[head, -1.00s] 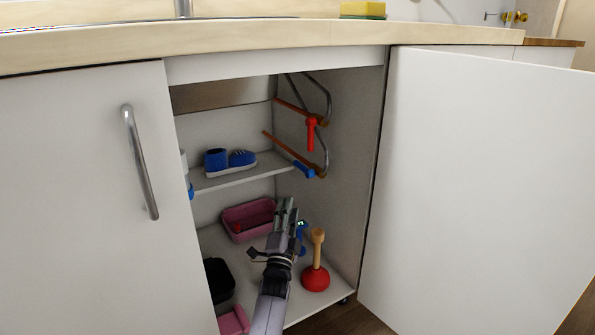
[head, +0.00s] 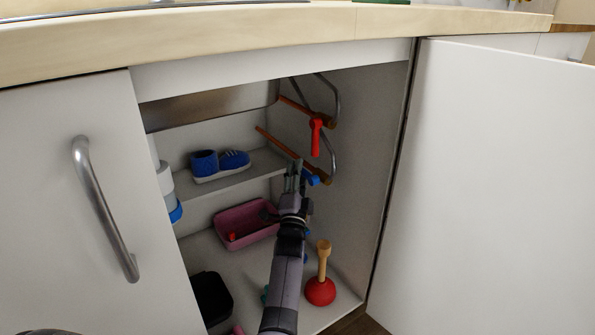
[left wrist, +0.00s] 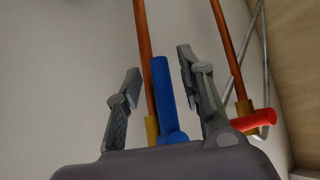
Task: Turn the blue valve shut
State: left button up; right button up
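The blue valve (head: 314,180) is on the lower copper pipe (head: 280,144) at the right wall inside the open cabinet, partly hidden by my left gripper in the head view. My left gripper (head: 294,172) is just left of it. In the left wrist view, the gripper's two fingers (left wrist: 158,64) stand apart, with the blue handle (left wrist: 163,90) showing between them, nearer the right finger. The handle lies roughly along the copper pipe (left wrist: 146,60) there. I cannot tell whether a finger touches it. My right gripper is not in view.
A red valve (head: 316,136) hangs on the upper pipe, just above. Below are a plunger (head: 321,290), a pink bin (head: 244,224) and a black container (head: 211,297). The open cabinet door (head: 490,190) stands at the right.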

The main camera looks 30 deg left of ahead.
pick_arm(q)
jog(key=shift+c, duration=0.5)
grip_shut()
dwell(0.3)
